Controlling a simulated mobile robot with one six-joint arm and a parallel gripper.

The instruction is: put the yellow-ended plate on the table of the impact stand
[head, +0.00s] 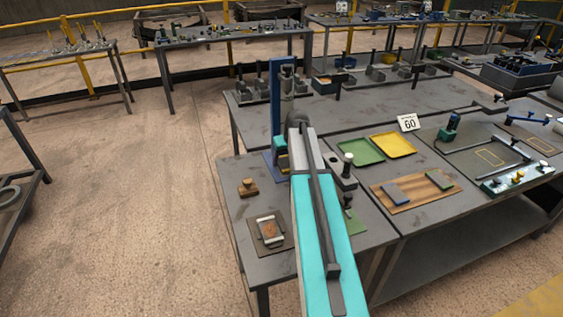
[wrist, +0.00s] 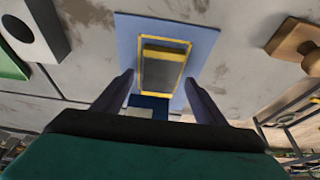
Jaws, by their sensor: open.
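The impact stand shows in the head view as a tall blue column (head: 276,92) on a blue base, partly behind my arm. In the wrist view its light blue base (wrist: 200,42) lies below my gripper (wrist: 160,98). A grey plate with yellow at its ends (wrist: 162,68) appears to lie flat there, inside a yellow outline on the stand's table. My gripper is open, with its dark fingers apart on either side and short of the plate, holding nothing. The gripper is mostly hidden in the head view.
A wooden block with a knob (wrist: 298,42) is right of the stand in the wrist view; a grey block with a round hole (wrist: 37,25) is left. On the table are a small mat (head: 285,242), a wooden board (head: 412,199), a green tray (head: 361,153) and a yellow tray (head: 394,145).

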